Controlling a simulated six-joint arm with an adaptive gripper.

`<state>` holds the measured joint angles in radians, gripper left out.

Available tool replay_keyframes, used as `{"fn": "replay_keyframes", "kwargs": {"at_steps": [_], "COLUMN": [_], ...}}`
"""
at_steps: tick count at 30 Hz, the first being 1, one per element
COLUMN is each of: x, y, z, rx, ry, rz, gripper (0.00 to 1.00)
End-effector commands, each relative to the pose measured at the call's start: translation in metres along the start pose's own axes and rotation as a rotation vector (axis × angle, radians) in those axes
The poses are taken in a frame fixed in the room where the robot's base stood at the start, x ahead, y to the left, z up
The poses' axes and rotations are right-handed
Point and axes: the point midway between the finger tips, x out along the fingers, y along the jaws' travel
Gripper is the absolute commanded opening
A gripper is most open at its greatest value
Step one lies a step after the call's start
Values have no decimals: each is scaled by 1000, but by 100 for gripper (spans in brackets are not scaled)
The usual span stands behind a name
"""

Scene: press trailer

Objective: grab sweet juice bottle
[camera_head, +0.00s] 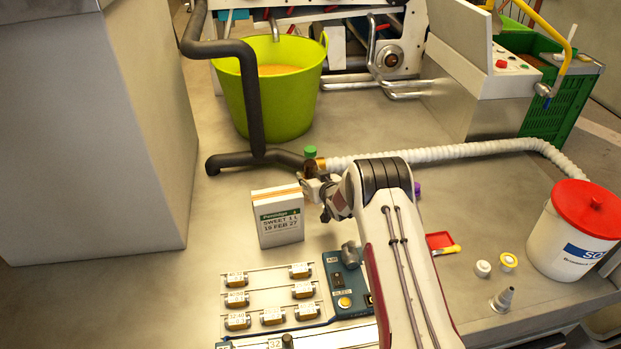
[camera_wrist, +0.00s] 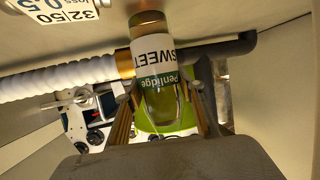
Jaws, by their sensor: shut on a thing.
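The sweet juice bottle (camera_wrist: 150,60) fills the middle of the wrist view, with a white and green label reading "SWEET". My gripper (camera_wrist: 163,104) has one finger on each side of it and is shut on it. In the head view, only the green cap (camera_head: 310,152) and a bit of its brown upper part show above my gripper (camera_head: 316,186). My gripper and arm hide the rest there. I cannot tell whether the bottle's base touches the surface.
A white hose (camera_head: 440,152) and dark pipe (camera_head: 252,100) run behind. A red-lidded bucket (camera_head: 577,228) stands right.

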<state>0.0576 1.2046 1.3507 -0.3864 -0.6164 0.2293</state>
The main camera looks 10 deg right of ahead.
Motion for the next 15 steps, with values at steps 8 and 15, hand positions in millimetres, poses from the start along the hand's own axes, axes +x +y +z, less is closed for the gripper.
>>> {"fn": "replay_keyframes", "kwargs": {"at_steps": [8, 15], "x": [-10, -21], "y": [0, 0], "z": [-27, -55], "rx": [-2, -1], "ry": [8, 8], "rz": [0, 0], "gripper": [0, 0]}}
